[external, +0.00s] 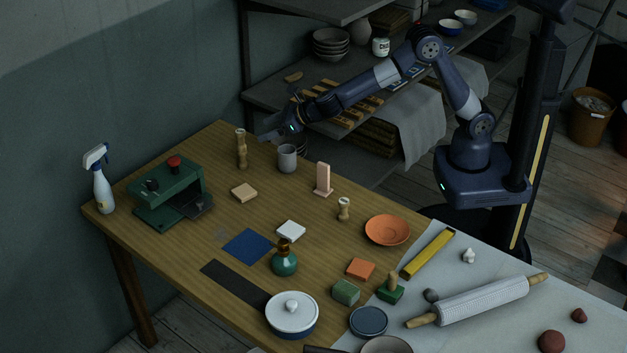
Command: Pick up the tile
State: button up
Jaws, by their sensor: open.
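Several flat square pieces lie on the wooden table (205,235), and I cannot tell which one the task calls the tile. A white one (291,230) lies near the middle. An orange one (361,269) lies to its right and nearer the camera. A thicker beige one (244,193) lies to its upper left. A thin dark blue square (248,245) lies flat to its left. My gripper (266,137) is open and empty at the table's far edge, above and left of a grey cup (287,158). It is apart from all these pieces.
A bamboo-like piece (241,148) stands close to my gripper. A pink stand (323,179), a small wooden piece (344,208) and a teal bottle (284,258) stand around the middle. A green press (170,190) is at the left. Shelves (300,85) rise behind.

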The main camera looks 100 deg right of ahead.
notch_tip(320, 180, up, 5)
jog(key=s+a+m+g+y, duration=0.25)
jog(key=s+a+m, duration=0.55)
jog(key=a, duration=0.5)
jog(key=s+a+m+g+y, duration=0.2)
jog(key=s+a+m+y, duration=0.2)
jog(key=s+a+m, duration=0.55)
jog(key=s+a+m+g+y, duration=0.4)
jog(key=s+a, duration=0.5)
jog(key=a, duration=0.8)
jog(key=t, duration=0.2)
send_near(361, 266)
jog(key=d+r, duration=0.1)
jog(key=s+d+r, duration=0.1)
jog(key=shift+r+m+g+p, duration=0.25)
jog(key=shift+m+p, duration=0.05)
jog(key=shift+m, duration=0.05)
jog(key=shift+w+a+f, duration=0.1)
jog(key=shift+a+f, duration=0.1)
jog(key=shift+f, duration=0.4)
jog(key=x, duration=0.3)
jog(key=shift+w+a+f, duration=0.1)
jog(key=shift+f, duration=0.05)
jog(key=shift+r+p+x, duration=0.25)
jog(key=shift+p+x, duration=0.7)
jog(key=shift+x, duration=2.45)
jog(key=shift+w+a, duration=0.1)
jog(key=shift+a, duration=0.05)
